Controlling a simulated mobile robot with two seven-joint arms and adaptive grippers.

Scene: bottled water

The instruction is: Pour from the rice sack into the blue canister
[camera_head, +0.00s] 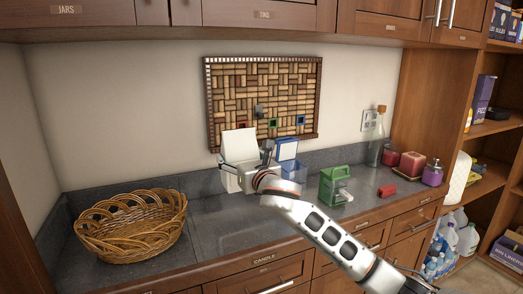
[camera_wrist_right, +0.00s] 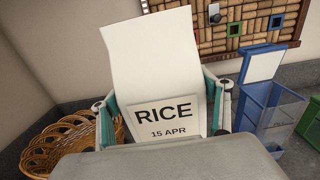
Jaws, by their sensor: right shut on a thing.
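The rice sack (camera_head: 239,146) is a white bag labelled "RICE" and "15 APR", and it stands upright in my right gripper (camera_head: 252,174). In the right wrist view the rice sack (camera_wrist_right: 158,50) sits between the teal-padded fingers of my right gripper (camera_wrist_right: 164,105), which are shut on its sides. The blue canister (camera_head: 293,173) stands on the counter just right of the gripper. In the wrist view the blue canister (camera_wrist_right: 275,112) shows a clear body and a raised blue-framed lid. The sack's contents cannot be seen. My left gripper is not in view.
A wicker basket (camera_head: 132,225) stands on the counter at left. A bottle (camera_head: 376,138) and red jars (camera_head: 411,164) stand farther right. A cork board (camera_head: 263,100) hangs behind.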

